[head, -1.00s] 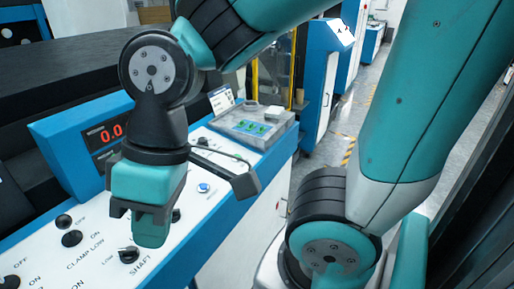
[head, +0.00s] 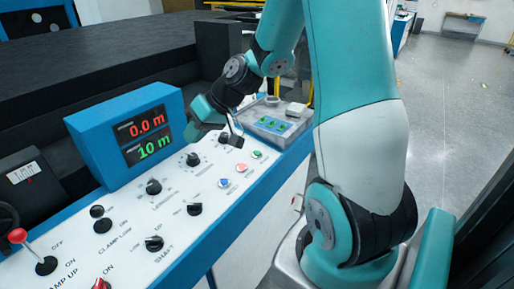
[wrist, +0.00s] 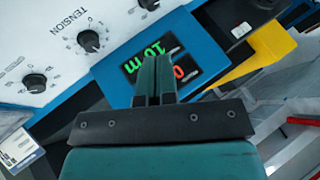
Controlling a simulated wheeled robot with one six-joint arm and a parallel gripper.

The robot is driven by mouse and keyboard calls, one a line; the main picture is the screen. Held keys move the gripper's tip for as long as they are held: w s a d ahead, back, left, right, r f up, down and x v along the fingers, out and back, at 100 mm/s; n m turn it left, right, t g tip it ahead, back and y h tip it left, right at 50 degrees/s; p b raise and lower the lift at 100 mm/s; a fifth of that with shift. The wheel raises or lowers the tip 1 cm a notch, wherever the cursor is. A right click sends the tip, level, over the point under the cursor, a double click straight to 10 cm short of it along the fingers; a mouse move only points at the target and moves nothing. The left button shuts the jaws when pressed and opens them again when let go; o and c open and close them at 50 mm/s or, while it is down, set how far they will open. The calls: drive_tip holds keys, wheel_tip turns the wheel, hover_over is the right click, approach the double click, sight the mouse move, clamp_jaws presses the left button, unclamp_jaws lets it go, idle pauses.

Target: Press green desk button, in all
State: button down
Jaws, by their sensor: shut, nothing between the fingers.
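The green button (head: 257,154) sits on the white sloped panel of the desk (head: 128,272) in the head view, at the right end of a row with a red button (head: 241,168) and a blue button (head: 224,183). My gripper (head: 193,132) is above the panel, to the left of the green button and apart from it, near the display box. Its fingers are shut and empty. In the wrist view the shut fingers (wrist: 154,80) point towards the display digits. The green button does not show in the wrist view.
The blue display box (head: 90,140) reads 0.0 m and 10 m. Several black knobs, such as the shaft knob (head: 154,243), stand up from the panel. A grey box with green keys (head: 272,124) is at the desk's far end. Open floor (head: 450,130) lies to the right.

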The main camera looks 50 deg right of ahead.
drive_tip(key=s+d+f+m+t+h+p, duration=0.1)
drive_tip(key=d+f+m+t+h, duration=0.1)
drive_tip(key=d, duration=1)
drive_tip(key=s+d+f+m+t+h+p, duration=0.1)
drive_tip(key=d+f+m, duration=0.4)
drive_tip(key=d, duration=0.7)
drive_tip(key=shift+d+t+h, duration=0.3)
drive_tip(key=shift+t+h, duration=0.4)
drive_tip(key=shift+t, duration=0.4)
drive_tip(key=shift+f, duration=0.1)
drive_tip(key=b, duration=0.5)
hover_over(260, 153)
drive_tip(key=f, duration=0.7)
drive_tip(key=shift+s+f, duration=0.2)
drive_tip(key=shift+f, duration=0.05)
drive_tip(key=shift+w+f+b, duration=0.15)
drive_tip(key=shift+f+b, duration=0.2)
drive_tip(key=shift+f, duration=0.15)
drive_tip(key=shift+f, duration=0.1)
drive_tip(key=shift+f+b, duration=0.3)
drive_tip(key=shift+b, duration=0.15)
